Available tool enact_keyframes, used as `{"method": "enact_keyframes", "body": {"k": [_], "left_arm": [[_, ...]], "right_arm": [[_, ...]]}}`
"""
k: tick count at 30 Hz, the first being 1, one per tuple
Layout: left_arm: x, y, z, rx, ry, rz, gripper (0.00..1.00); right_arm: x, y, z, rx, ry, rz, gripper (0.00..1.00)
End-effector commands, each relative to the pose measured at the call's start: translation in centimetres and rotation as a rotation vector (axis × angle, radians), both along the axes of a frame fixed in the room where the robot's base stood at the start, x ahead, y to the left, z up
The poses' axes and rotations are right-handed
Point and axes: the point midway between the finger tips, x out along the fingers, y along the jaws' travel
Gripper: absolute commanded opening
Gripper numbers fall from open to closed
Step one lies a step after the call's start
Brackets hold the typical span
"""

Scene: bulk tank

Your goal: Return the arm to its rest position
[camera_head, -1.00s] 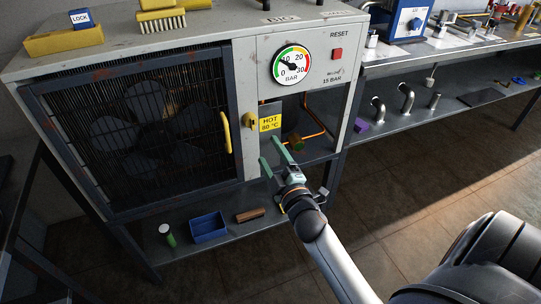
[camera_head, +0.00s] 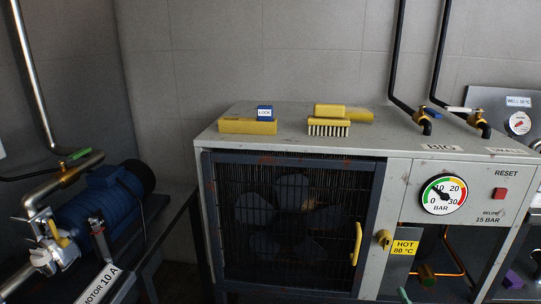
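Only a small green tip (camera_head: 404,295) shows at the bottom edge, below the yellow HOT 80 °C sign (camera_head: 404,247). It looks like one finger of my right gripper; the rest of that gripper and its arm are below the picture, so its opening is hidden. My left gripper is not in view.
A grey cabinet (camera_head: 225,137) with a barred fan door (camera_head: 290,222) fills the middle. Pipes with valves rise at right. A blue motor (camera_head: 95,212) stands left.

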Motion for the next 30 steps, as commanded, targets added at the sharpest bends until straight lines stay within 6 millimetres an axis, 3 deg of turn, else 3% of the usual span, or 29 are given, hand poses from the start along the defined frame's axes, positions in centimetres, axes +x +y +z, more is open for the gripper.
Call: {"method": "enact_keyframes", "body": {"k": [1, 6, 11, 12, 13, 18, 24, 30], "left_arm": [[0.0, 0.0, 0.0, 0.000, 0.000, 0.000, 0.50], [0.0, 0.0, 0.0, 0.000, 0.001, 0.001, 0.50], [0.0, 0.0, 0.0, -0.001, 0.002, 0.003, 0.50], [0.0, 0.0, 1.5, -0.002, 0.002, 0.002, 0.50], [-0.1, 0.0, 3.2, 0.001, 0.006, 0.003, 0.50], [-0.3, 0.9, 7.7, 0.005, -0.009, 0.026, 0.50], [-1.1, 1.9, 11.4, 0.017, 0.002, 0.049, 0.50], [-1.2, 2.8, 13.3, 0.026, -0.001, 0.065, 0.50]], "right_arm": [[-1.7, 1.6, -2.5, 0.103, 0.067, 0.020, 0.77], [-9.2, 8.4, -10.3, 0.531, 0.354, 0.056, 0.77], [-18.1, 15.4, -15.2, 0.884, 0.660, 0.044, 0.77], [-19.2, 16.2, -14.2, 0.930, 0.697, 0.037, 0.77], [-18.7, 15.7, -12.3, 0.919, 0.680, 0.033, 0.77], [-18.9, 14.8, -8.3, 0.913, 0.665, 0.012, 0.77], [-19.3, 13.8, -4.1, 0.909, 0.653, -0.009, 0.77], [-19.6, 13.2, -2.1, 0.907, 0.645, -0.022, 0.77]]}}
